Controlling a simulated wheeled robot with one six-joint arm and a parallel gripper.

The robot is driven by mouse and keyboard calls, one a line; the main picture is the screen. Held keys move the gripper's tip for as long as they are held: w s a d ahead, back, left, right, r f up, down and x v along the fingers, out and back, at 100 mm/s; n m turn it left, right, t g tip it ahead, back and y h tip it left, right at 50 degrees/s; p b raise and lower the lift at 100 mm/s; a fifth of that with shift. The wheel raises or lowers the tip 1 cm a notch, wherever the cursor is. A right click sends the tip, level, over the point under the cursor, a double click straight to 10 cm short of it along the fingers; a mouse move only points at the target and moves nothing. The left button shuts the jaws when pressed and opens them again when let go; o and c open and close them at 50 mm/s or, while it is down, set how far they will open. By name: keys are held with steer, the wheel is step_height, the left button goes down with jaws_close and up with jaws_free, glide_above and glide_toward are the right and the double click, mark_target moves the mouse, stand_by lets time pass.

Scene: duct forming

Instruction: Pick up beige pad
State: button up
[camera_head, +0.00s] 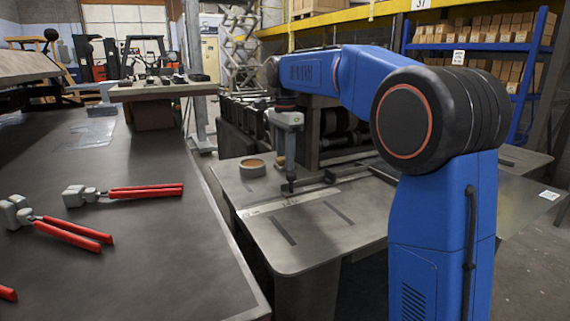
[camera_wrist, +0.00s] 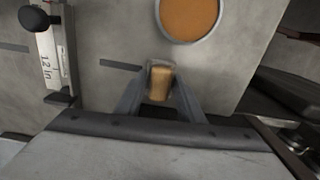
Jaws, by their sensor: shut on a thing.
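My gripper (camera_wrist: 160,84) is shut on the beige pad (camera_wrist: 160,86), a small tan block between the two grey fingertips in the wrist view. The fingers touch it on its left and right sides. In the head view my gripper (camera_head: 282,160) points down over the grey metal table, just right of the round dish. The pad is small and partly hidden by the fingers there. I cannot tell whether it is clear of the table top.
A round grey dish with an orange-brown inside (camera_head: 252,167) sits close by on the metal table (camera_head: 300,250). A ruler strip (camera_head: 290,203) and a black-knobbed part (camera_wrist: 33,18) are near. Red-handled tools (camera_head: 145,190) lie on the left bench. The table's front is mostly clear.

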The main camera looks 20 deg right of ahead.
steer(key=shift+r, duration=0.15)
step_height(320, 180, up, 18)
stand_by(0.5)
steer(key=o, duration=0.5)
steer(key=c, duration=0.3)
